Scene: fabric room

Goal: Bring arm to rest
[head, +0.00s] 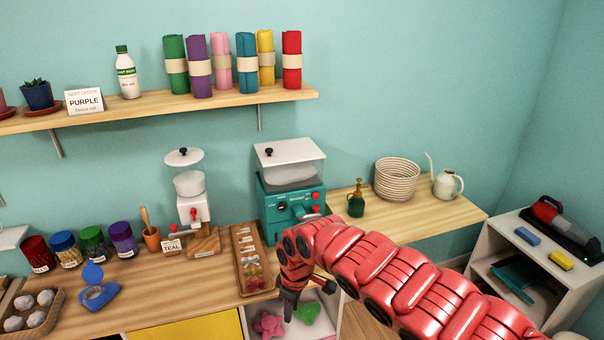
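My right arm, red and segmented, reaches in from the lower right. My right gripper (287,305) points down in front of the counter (190,278), near the right end of the wooden tray (251,262). It looks dark and small, and I cannot tell whether its fingers are open or shut. No held object is clear. My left arm and gripper are not in view.
A teal machine (291,205) stands behind my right arm. An open cubby (268,322) with pink and green items lies below the gripper. A lower wooden table (405,215) holds a basket (397,179) and watering can (447,184). A white shelf unit (490,240) stands right.

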